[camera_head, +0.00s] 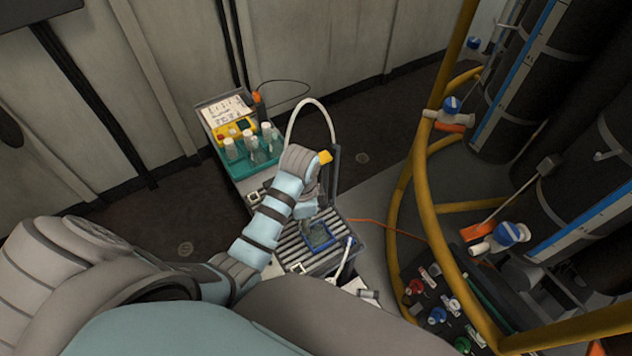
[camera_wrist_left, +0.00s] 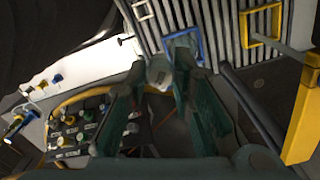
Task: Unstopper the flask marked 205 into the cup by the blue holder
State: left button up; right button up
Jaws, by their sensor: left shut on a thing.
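My left gripper (camera_wrist_left: 160,76) is shut on a pale, round-topped piece (camera_wrist_left: 158,70) that looks like a stopper. Whether a flask hangs beneath it is hidden. The gripper is over the ribbed rack's edge, close to the blue holder (camera_wrist_left: 184,46), a square blue frame that also shows in the head view (camera_head: 333,238). Several white-capped flasks (camera_head: 252,148) stand in a teal tray (camera_head: 243,171) at the back left. Their numbers are too small to read, so I cannot pick out 205. I cannot make out a cup by the blue holder. My right gripper is not in view.
The ribbed rack (camera_head: 290,240) also carries a yellow frame (camera_wrist_left: 262,12) and a white frame (camera_wrist_left: 134,11). A white hose (camera_head: 300,107) arches behind my arm. Yellow railings (camera_head: 400,190) and a panel of coloured knobs (camera_head: 437,314) stand at the right.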

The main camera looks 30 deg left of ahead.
pick_arm(q)
jog(key=s+f, duration=0.8)
jog(key=f, duration=0.3)
jog(key=w+f+b, duration=0.1)
jog(key=f, duration=0.1)
jog(key=w+f+b, duration=0.1)
jog(key=f+b, duration=0.1)
jog(key=w+f+b, duration=0.1)
jog(key=f+b, duration=0.1)
jog(key=shift+a+f, duration=0.15)
jog(key=shift+f, duration=0.2)
jog(key=shift+r+p, duration=0.25)
jog(key=shift+p, duration=0.1)
jog(key=shift+f, duration=0.25)
jog(key=shift+s+f, duration=0.1)
jog(key=shift+f, duration=0.05)
jog(key=shift+f+b, duration=0.7)
jog(key=shift+f, duration=0.2)
